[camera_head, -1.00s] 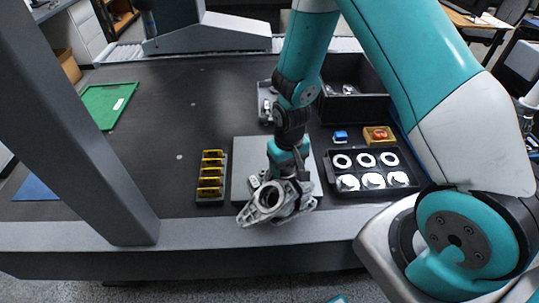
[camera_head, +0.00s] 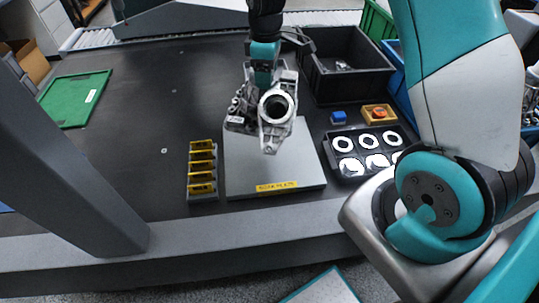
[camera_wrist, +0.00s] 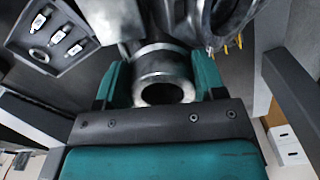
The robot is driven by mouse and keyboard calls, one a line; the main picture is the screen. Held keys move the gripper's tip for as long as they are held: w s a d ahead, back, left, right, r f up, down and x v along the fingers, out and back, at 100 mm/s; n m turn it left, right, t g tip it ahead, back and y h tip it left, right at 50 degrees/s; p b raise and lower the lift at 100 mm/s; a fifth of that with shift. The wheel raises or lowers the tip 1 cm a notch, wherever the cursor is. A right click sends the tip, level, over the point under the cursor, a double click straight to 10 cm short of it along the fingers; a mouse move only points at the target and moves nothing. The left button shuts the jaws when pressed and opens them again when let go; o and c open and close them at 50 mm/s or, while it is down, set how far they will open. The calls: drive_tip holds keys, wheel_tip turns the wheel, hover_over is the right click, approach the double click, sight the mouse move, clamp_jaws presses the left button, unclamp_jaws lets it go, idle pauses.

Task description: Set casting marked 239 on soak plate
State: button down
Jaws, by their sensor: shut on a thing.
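A grey metal casting (camera_head: 272,108) with a round bored flange hangs in my gripper (camera_head: 264,78), above the back part of the soak plate. My gripper also shows in the wrist view (camera_wrist: 160,88), its teal fingers shut on a cylindrical neck of the casting (camera_wrist: 163,75). The soak plate (camera_head: 270,165) is a flat grey slab with a yellow label on its front edge. Its visible top is bare. The casting hides the plate's back edge, and I cannot tell the exact gap between them. I can read no number on the casting.
A rack with yellow-topped blocks (camera_head: 202,172) stands just left of the plate. A black tray of white-and-dark rings (camera_head: 330,160) stands close on the right. A black bin (camera_head: 345,80) is behind right. A grey column (camera_head: 75,170) rises front left. The table's left middle is clear.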

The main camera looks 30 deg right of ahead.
drive_tip(key=r+n, duration=0.1)
drive_tip(key=r, duration=0.1)
drive_tip(key=w+d+r+n+b, duration=0.1)
drive_tip(key=r, duration=0.1)
drive_tip(key=d+r+n, duration=0.1)
drive_tip(key=r+n, duration=0.1)
drive_tip(key=shift+w+d+r, duration=0.2)
drive_tip(key=shift+w+r, duration=0.05)
wheel_tip(320, 180, down, 20)
drive_tip(key=p, duration=0.2)
drive_tip(key=shift+p, duration=0.3)
drive_tip(key=shift+f, duration=0.15)
drive_tip(key=shift+c, duration=1)
unclamp_jaws()
drive_tip(key=shift+s, duration=0.1)
